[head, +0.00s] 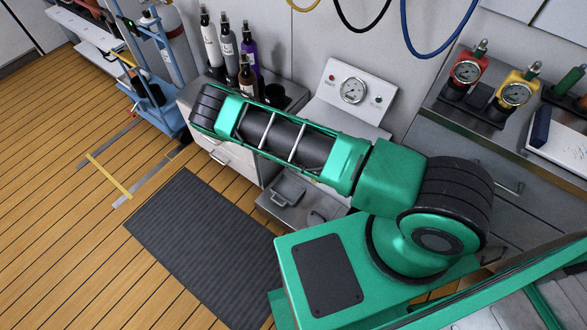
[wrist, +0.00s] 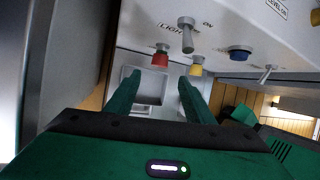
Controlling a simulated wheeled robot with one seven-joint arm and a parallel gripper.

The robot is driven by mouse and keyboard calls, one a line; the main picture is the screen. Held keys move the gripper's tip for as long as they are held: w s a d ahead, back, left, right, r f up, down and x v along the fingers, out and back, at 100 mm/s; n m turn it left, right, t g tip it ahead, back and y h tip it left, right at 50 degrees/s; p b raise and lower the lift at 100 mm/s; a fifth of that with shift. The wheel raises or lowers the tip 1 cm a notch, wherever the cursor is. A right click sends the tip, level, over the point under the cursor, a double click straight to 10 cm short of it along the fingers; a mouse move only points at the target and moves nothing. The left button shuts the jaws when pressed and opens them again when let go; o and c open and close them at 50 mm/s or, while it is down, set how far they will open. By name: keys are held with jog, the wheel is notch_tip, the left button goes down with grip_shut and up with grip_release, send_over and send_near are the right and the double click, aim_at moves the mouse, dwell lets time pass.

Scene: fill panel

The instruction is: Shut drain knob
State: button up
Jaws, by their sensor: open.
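The wrist view shows the underside or face of a light grey panel (wrist: 220,28) with several controls. A red knob (wrist: 160,56) and a yellow knob (wrist: 196,66) stick out near its lower edge. A grey lever (wrist: 186,36) sits above and between them. A blue button (wrist: 239,53) is to the right. I cannot read which knob is the drain knob. My gripper (wrist: 158,82) is open with nothing between its fingers. The red knob appears just beyond the gap, the yellow knob beyond the right fingertip. In the head view my arm hides the gripper and the knobs.
A grey fill panel with a gauge (head: 352,90) stands behind my arm. Several bottles (head: 228,48) stand on the cabinet to its left. Red (head: 467,73) and yellow (head: 515,93) gauge units sit on the right counter. A dark mat (head: 205,245) lies on open wooden floor.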

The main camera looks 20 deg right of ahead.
jog(key=x, duration=1.1)
